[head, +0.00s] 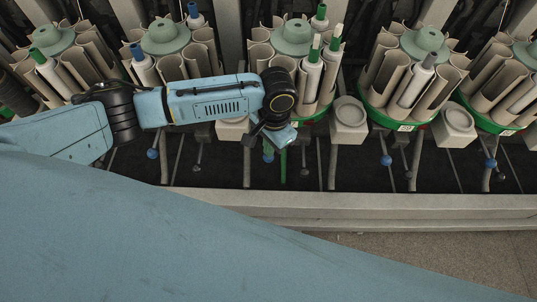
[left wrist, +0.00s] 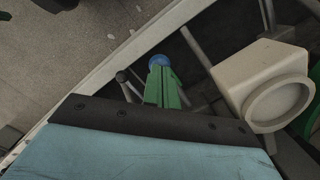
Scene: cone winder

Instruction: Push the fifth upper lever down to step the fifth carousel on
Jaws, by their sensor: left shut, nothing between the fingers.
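My left gripper (head: 269,149) is at the front of the machine, below the middle carousel (head: 293,45) in the head view. In the left wrist view its green fingers (left wrist: 161,82) are shut with nothing between them. A lever's blue ball knob (left wrist: 159,62) shows right at the fingertips; whether they touch cannot be told. In the head view this blue knob (head: 268,158) shows just below the gripper, with part of the lever hidden by it. Which lever is the fifth cannot be told from the picture. My right gripper is not in view.
More blue-knobbed levers stand left (head: 152,154) and right (head: 386,160), with dark-knobbed levers beside them. A cream box (head: 348,122) with a round dish stands right of the gripper. A pale rail (head: 400,206) runs along the front. Carousels hold yarn tubes.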

